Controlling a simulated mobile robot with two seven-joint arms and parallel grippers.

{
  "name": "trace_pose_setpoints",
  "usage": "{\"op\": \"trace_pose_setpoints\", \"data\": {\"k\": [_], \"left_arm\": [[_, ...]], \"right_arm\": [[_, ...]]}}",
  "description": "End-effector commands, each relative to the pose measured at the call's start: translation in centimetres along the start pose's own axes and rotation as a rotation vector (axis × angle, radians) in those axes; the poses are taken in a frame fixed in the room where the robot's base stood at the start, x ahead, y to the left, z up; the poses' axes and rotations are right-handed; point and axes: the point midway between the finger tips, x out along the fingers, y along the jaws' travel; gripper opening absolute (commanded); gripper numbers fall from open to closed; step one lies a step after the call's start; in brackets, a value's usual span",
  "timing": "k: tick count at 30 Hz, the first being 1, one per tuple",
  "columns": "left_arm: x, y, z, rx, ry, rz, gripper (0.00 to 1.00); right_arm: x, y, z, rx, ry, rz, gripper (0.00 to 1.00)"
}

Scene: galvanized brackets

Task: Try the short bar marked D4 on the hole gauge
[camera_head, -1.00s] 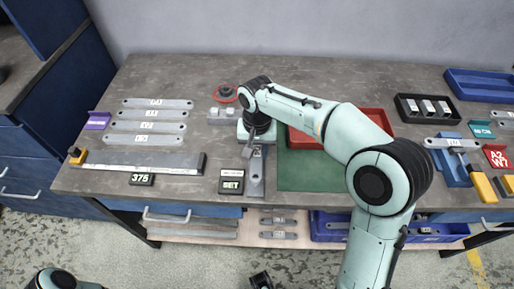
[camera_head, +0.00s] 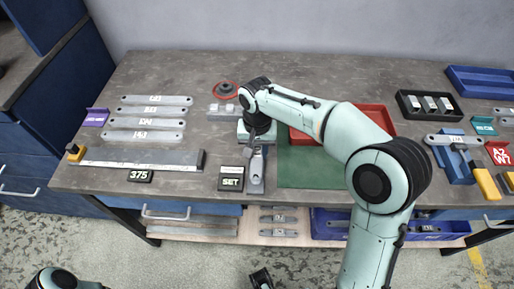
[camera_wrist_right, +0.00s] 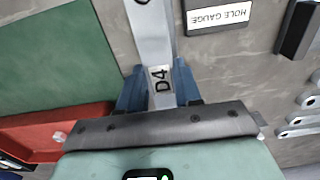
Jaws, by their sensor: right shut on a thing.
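My right gripper (camera_head: 256,143) is over the bench, left of the green mat. In the right wrist view its blue fingers (camera_wrist_right: 158,88) are shut on the light grey short bar (camera_wrist_right: 150,35) marked D4. The bar points toward the bench's front edge, with a hole near its far end. In the head view, the bar (camera_head: 257,184) shows just in front of the gripper. A dark sign reading HOLE GAUGE (camera_wrist_right: 222,17) lies beside it; I cannot tell the gauge's surface from the bar, or whether they touch.
Several long bars (camera_head: 147,123) lie at the left, behind a long straight metal bar (camera_head: 130,158). The green mat (camera_head: 312,174) and red tray (camera_head: 372,126) are right of the gripper. A grey block (camera_head: 224,117) stands behind it, near a red ring (camera_head: 218,84).

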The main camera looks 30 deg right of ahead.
Motion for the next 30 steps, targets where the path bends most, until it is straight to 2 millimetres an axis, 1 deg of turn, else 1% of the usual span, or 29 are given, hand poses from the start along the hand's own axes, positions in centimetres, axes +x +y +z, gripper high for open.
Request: {"op": "trace_pose_setpoints", "data": {"k": [14,30], "left_arm": [[0.8,-0.3,0.0,-0.001,-0.002,-0.001,0.7],[0.8,-0.3,0.0,-0.001,-0.002,-0.001,0.7]], "right_arm": [[1.2,0.0,0.0,0.0,0.001,0.0,0.0],[1.2,0.0,0.0,0.0,0.001,-0.001,0.0]]}}
